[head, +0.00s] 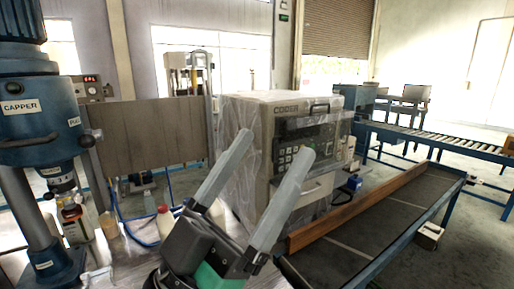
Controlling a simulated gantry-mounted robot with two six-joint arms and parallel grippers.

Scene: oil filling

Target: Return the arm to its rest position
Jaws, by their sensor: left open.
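My left gripper (268,172) is in the lower middle of the head view, with its two long grey fingers spread apart and pointing up and to the right. Nothing is between the fingers. A plastic-wrapped machine with a control panel (305,135) stands behind the fingers, and they hide part of it. My right gripper is not in the head view.
A blue capper machine (40,120) stands at the left, with a bottle (76,218) under its head. A white bottle with a red cap (165,221) stands left of my gripper. A conveyor (390,225) with a brown side rail runs along the right.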

